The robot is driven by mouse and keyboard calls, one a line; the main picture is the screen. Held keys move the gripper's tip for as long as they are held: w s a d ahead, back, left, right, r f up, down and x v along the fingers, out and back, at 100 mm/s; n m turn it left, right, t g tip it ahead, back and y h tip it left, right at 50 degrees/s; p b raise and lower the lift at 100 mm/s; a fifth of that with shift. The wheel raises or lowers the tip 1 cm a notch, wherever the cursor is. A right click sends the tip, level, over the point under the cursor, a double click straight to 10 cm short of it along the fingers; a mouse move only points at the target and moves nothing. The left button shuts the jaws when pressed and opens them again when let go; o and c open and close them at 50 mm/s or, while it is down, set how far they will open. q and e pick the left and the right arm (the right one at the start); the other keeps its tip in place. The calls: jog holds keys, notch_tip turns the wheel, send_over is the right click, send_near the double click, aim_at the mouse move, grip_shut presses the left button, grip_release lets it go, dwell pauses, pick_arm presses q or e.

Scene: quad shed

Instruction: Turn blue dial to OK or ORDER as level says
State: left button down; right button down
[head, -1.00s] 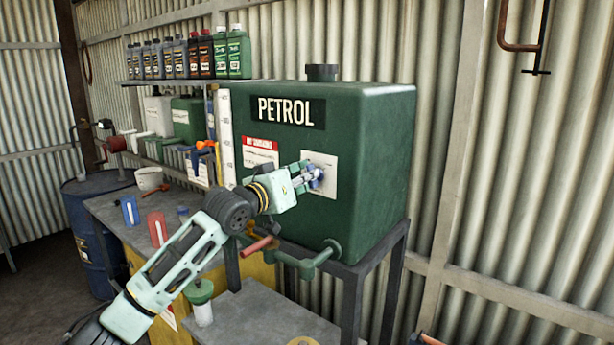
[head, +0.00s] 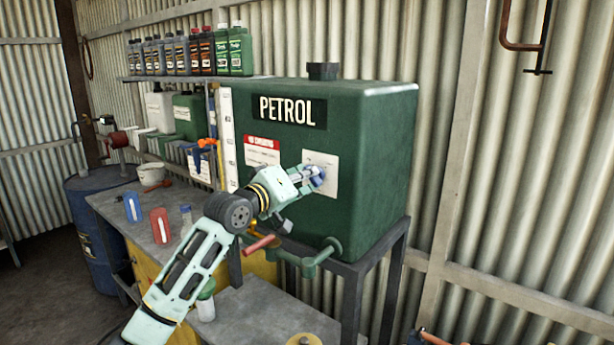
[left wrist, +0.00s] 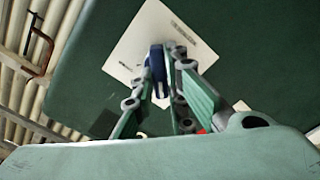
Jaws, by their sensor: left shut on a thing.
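The blue dial (head: 317,176) sits on a white plate (head: 328,160) on the front of the green PETROL tank (head: 377,150). My left gripper (head: 310,177) reaches in from the left and is shut on the dial. In the left wrist view the blue dial (left wrist: 157,65) stands between the two fingers (left wrist: 163,75), with the white plate (left wrist: 135,35) behind it. The print on the plate is too small to read. A pale upright level strip (head: 228,135) stands at the tank's left edge; its reading is not clear. My right gripper is not in view.
A red-handled valve and green pipe (head: 310,262) jut out below the tank. A shelf of bottles (head: 190,77) hangs at the back left. A bench (head: 115,205) with small containers stands left, beside a blue drum (head: 85,230). A clamp (head: 525,40) hangs at upper right.

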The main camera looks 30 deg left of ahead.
pick_arm(q)
jog(key=c, duration=1.8)
grip_release()
jog(key=shift+o, duration=0.2)
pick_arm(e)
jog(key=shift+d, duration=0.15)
pick_arm(q)
jog(key=shift+s, duration=0.1)
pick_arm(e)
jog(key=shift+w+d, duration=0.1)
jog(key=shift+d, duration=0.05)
pick_arm(q)
jog(key=s+a, duration=0.1)
jog(key=s, duration=1.1)
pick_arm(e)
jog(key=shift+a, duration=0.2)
pick_arm(q)
jog(key=shift+w+f, duration=0.1)
